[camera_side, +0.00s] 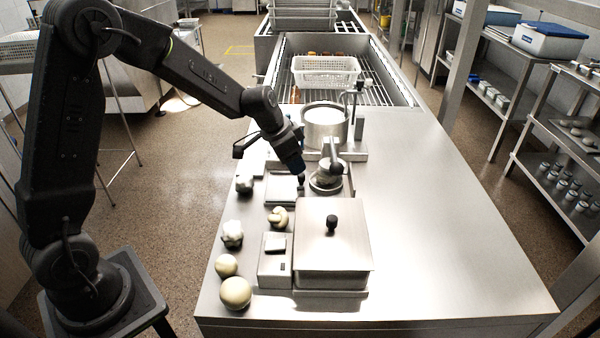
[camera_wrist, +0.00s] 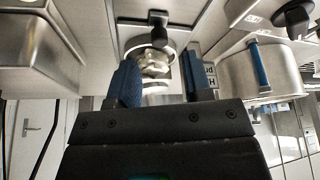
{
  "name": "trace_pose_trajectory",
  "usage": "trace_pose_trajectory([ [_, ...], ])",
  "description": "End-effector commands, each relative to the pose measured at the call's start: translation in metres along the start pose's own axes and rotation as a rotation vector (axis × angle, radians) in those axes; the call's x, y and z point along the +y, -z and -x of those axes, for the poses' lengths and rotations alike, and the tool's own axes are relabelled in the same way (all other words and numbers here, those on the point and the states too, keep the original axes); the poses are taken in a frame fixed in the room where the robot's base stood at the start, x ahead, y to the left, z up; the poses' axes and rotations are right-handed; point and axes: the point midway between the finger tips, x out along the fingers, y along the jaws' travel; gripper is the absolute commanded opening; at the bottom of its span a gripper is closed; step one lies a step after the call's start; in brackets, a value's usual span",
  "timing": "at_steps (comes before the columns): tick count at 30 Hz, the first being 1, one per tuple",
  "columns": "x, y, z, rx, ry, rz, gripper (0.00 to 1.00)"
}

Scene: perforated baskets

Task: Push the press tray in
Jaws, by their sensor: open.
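A small metal press (camera_side: 326,182) with a round body and dark top handle stands near the middle of the counter. A flat, shallow metal piece (camera_side: 282,188), which looks like the press tray, lies left of it; I cannot tell how far out it is. My gripper (camera_side: 300,176) points down beside the press, above the tray's right side. In the wrist view my gripper (camera_wrist: 162,78) is open, its two blue fingers apart with nothing clearly held. Shiny metal parts (camera_wrist: 152,64) and a black knob (camera_wrist: 158,19) show beyond the fingers. Contact cannot be told.
A lidded steel box (camera_side: 331,245) stands in front, with a small metal unit (camera_side: 275,262) on its left. Several pale round items, such as a ball (camera_side: 235,292), line the left edge. A steel pot (camera_side: 325,128) stands behind. The counter's right side (camera_side: 440,220) is clear.

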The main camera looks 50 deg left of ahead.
Motion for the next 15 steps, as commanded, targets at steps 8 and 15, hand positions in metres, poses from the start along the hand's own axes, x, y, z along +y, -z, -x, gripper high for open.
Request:
trace_pose_trajectory([
  [8,0.001,0.0,-0.041,-0.002,-0.001,-0.001,0.46],
  [15,0.0,0.0,-0.049,0.0,0.0,0.0,0.46],
])
